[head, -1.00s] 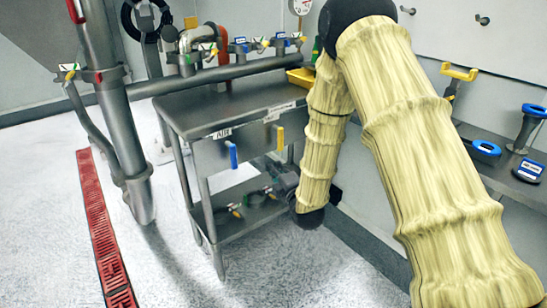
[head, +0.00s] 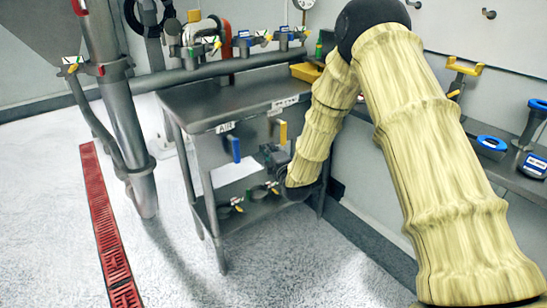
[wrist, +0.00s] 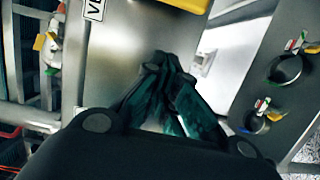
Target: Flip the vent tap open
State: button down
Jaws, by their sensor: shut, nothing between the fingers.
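The vent tap's yellow handle (head: 282,132) hangs upright on the front panel of the steel cart, below a white label whose text is too small to read in the head view. In the wrist view the yellow handle (wrist: 190,4) is cut off by the top edge, near a label (wrist: 95,9) starting "V". My gripper (head: 264,152) is just below and left of the handle in the head view, partly hidden by my sleeved arm. In the wrist view my gripper's fingertips (wrist: 166,62) are together and empty, in front of the panel and apart from the handle.
A blue handle (head: 235,148) labelled AIR sits left on the same panel. Small valves (head: 237,203) with coloured tags stand on the cart's lower shelf (head: 222,225). A thick steel pipe (head: 125,135) stands left of the cart. Floor in front is clear.

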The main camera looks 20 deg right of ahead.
jog(key=shift+w+d, duration=0.9)
jog(key=shift+d, duration=0.2)
jog(key=shift+w+d, duration=0.3)
jog(key=shift+d, duration=0.45)
jog(key=shift+d+f+n+b, duration=0.1)
jog(key=shift+d+n+b, duration=0.05)
jog(key=shift+n+b, duration=0.25)
